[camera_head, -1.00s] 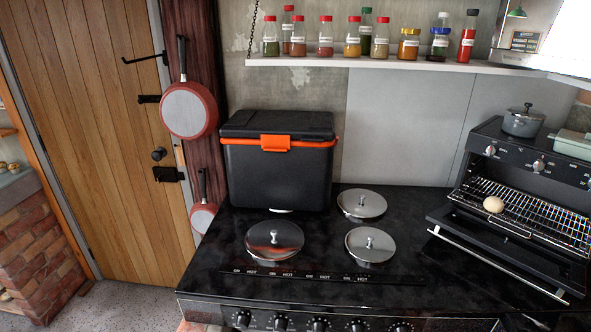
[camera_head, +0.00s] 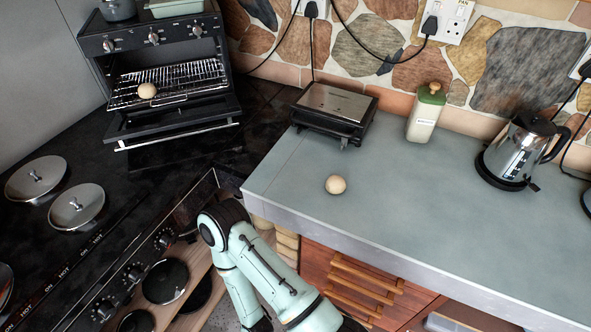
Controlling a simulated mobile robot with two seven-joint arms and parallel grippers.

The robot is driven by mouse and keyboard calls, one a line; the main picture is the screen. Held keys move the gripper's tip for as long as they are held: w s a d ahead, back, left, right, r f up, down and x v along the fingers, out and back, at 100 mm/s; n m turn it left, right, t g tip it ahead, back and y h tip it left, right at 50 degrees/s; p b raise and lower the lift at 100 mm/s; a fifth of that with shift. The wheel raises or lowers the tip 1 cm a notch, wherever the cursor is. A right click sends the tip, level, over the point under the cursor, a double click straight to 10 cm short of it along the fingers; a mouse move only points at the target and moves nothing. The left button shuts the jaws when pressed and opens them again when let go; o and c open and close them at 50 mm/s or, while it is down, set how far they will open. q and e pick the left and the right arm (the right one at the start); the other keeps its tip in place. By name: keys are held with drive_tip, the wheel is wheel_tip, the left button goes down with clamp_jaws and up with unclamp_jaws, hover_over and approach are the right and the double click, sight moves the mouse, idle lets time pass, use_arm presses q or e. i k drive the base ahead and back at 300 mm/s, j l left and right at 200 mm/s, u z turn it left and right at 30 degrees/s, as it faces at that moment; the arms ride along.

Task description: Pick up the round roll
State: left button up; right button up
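A small round, pale tan roll (camera_head: 335,185) rests on the grey-green countertop (camera_head: 420,220), fairly near its front left part. A second, similar round roll (camera_head: 147,91) sits on the wire rack of the open toaster oven (camera_head: 165,45) at the upper left. One of my pale green arms shows at the bottom centre, below the countertop's front edge, bent at a dark joint. Its gripper is outside the picture. My other gripper is not in view either.
A black and silver grill press (camera_head: 333,112), a green-lidded canister (camera_head: 426,112) and a steel kettle (camera_head: 517,152) stand along the back of the counter. The black stove (camera_head: 150,215) with lidded burners is at left. The counter around the roll is clear.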

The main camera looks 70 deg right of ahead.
sight(335, 185)
drive_tip(key=k+z, duration=0.1)
drive_tip(key=z, duration=2.6)
